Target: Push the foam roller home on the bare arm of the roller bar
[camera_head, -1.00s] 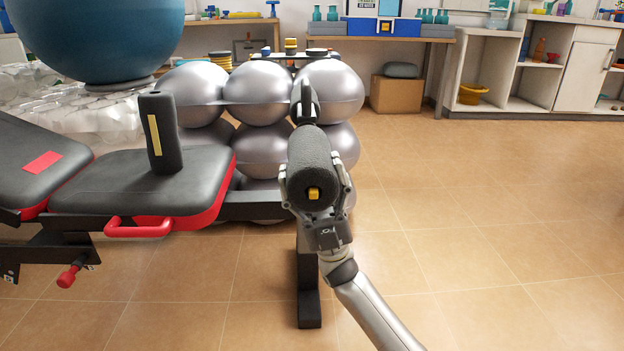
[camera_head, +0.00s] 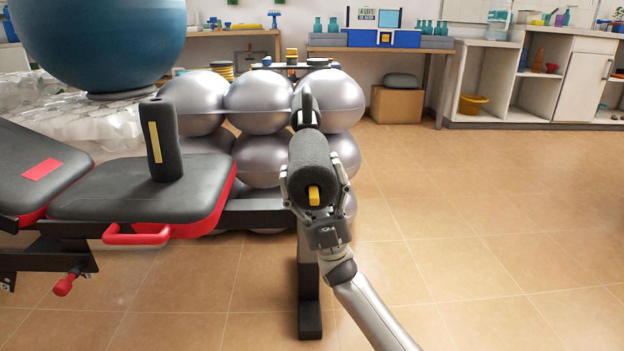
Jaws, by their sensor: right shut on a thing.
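A dark grey foam roller (camera_head: 311,152) points away from me at picture centre, its round near end facing me. A small yellow piece (camera_head: 314,195) shows at that end; I cannot tell whether it belongs to the roller or the bar. My right gripper (camera_head: 313,174) is shut on the roller from below, fingers on both sides. Directly behind the roller stands the dark upper part of the roller bar (camera_head: 307,112). The roller hides the bare arm, so I cannot tell how far on it sits. My left gripper is not in view.
A second dark roller (camera_head: 165,145) with a yellow strip stands on the black and red bench (camera_head: 120,205). A black post (camera_head: 309,285) stands on the floor below the held roller. Silver balls (camera_head: 255,100) are stacked behind. The tiled floor (camera_head: 490,220) at right is clear.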

